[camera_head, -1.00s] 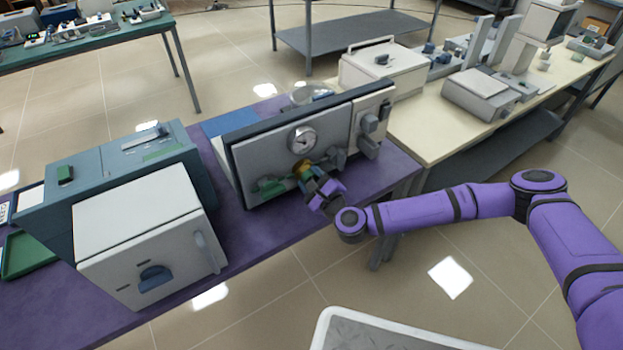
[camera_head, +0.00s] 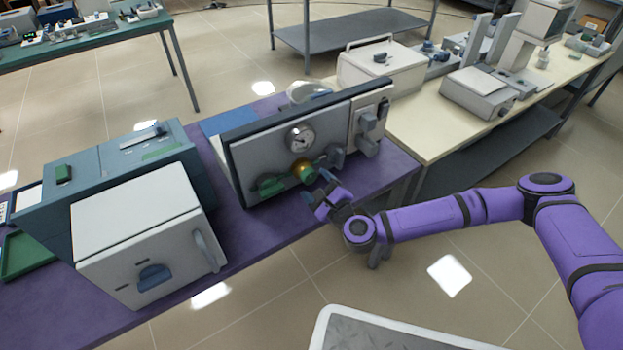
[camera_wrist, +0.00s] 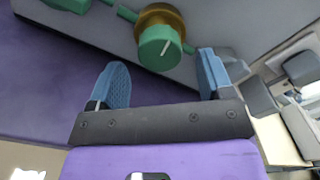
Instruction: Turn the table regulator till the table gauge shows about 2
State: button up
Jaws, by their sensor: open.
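The table regulator is a green knob (camera_head: 307,174) on a brass body, low on the front of the grey panel (camera_head: 262,160). In the wrist view the knob (camera_wrist: 160,47) shows a white mark on its face. The table gauge (camera_head: 300,138) is a round dial above the knob; its needle is too small to read. My gripper (camera_head: 324,188) is open and empty, in front of the knob and to its lower right. In the wrist view my blue fingertips (camera_wrist: 163,80) are spread apart, with the knob beyond them and not between them.
A green handle (camera_head: 268,187) sits left of the knob, and a grey valve handle (camera_head: 335,155) sits right of it. A white furnace (camera_head: 150,235) stands on the purple table (camera_head: 265,232) to the left. The table front is clear.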

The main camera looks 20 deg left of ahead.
jog(key=v, duration=0.7)
jog(key=shift+s, duration=0.2)
dwell(1.0)
jog(key=s+a+f+n+g, duration=0.1)
jog(key=s+f+n+g, duration=0.15)
jog(key=n, duration=0.25)
jog(key=n+h, duration=0.3)
jog(key=n, duration=1.9)
send_near(311, 178)
jog(key=x, duration=1)
jog(key=shift+w+a+f, duration=0.2)
jog(key=shift+a, duration=0.05)
